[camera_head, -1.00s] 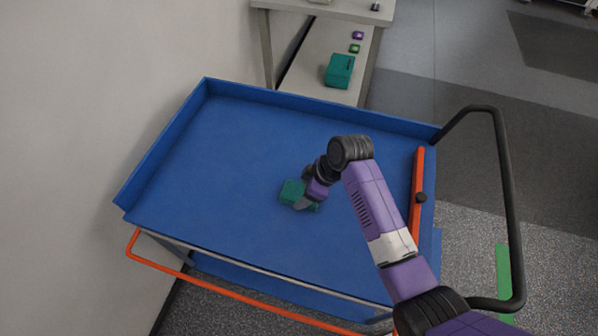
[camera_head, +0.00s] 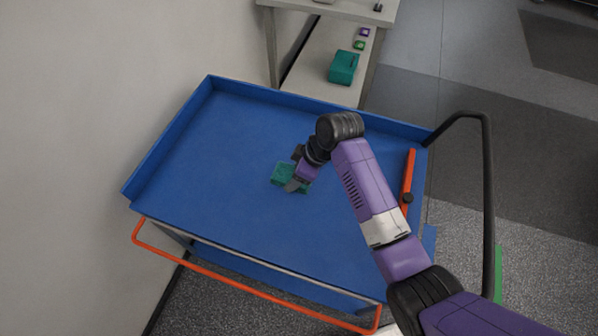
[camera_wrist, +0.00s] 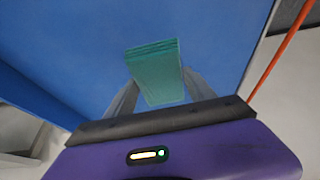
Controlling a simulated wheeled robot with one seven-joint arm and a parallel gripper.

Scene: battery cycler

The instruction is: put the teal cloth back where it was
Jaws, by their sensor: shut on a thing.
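The teal cloth (camera_head: 281,172) looks like a small folded block in the head view, over the blue tray top of the cart (camera_head: 210,200). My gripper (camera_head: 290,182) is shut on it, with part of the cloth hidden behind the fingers. In the wrist view the cloth (camera_wrist: 156,72) sits between the two grey fingers (camera_wrist: 155,95), its folded layers showing at the far edge. I cannot tell whether the cloth touches the tray or hangs a little above it.
The blue tray is otherwise bare, with raised rims. A black handle (camera_head: 488,200) and an orange bar (camera_head: 408,180) stand at its right. Behind it, a grey bench's lower shelf (camera_head: 315,75) holds a teal box (camera_head: 343,68) and small purple and green items.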

